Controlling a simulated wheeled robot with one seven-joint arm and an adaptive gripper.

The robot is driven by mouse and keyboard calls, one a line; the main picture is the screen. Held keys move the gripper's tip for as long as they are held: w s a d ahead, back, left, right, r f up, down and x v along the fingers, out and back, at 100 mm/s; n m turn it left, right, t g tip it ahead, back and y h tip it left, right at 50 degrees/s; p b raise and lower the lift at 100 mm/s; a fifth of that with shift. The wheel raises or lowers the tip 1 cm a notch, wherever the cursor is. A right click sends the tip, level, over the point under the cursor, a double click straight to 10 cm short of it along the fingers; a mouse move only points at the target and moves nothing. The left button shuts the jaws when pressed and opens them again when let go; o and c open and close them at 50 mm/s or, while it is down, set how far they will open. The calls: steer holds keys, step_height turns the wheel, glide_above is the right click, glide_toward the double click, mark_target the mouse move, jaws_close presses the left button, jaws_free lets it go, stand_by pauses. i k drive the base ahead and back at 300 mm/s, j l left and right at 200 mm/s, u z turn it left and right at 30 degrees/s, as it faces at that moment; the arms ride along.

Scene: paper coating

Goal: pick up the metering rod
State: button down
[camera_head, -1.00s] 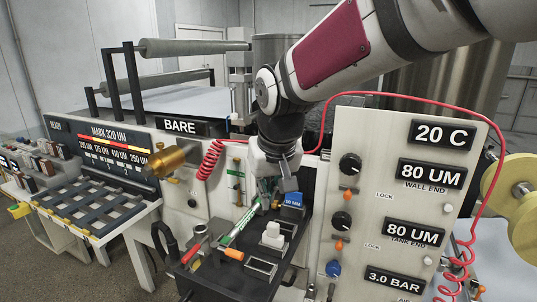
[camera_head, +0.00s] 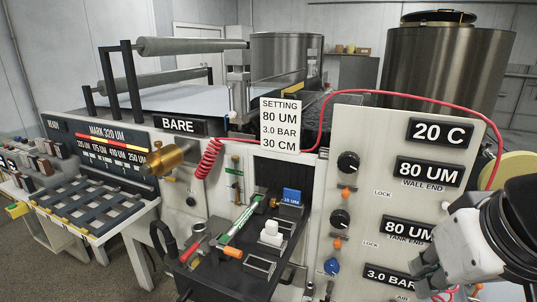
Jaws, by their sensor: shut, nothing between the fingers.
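A slim green and pale rod (camera_head: 240,224) lies at a slant on the black shelf (camera_head: 212,283) at the front of the machine. It looks like the metering rod, but the view has no label on it that I can read. My gripper (camera_head: 424,277) is at the lower right, in front of the white control panel, well to the right of the rod and apart from it. Its fingers are small and partly blurred into the panel behind; they look shut and empty.
A red hose (camera_head: 400,95) loops over the control panel (camera_head: 372,125). A setting card (camera_head: 280,125) stands above the shelf. A slotted rack (camera_head: 95,208) is at left.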

mark_target(242, 220)
steer(key=i+l+u, duration=0.15)
steer(key=u, duration=0.2)
steer(key=i+l+u, duration=0.2)
steer(key=u, duration=0.15)
steer(key=i+l+u, duration=0.35)
steer(key=k+j, duration=0.05)
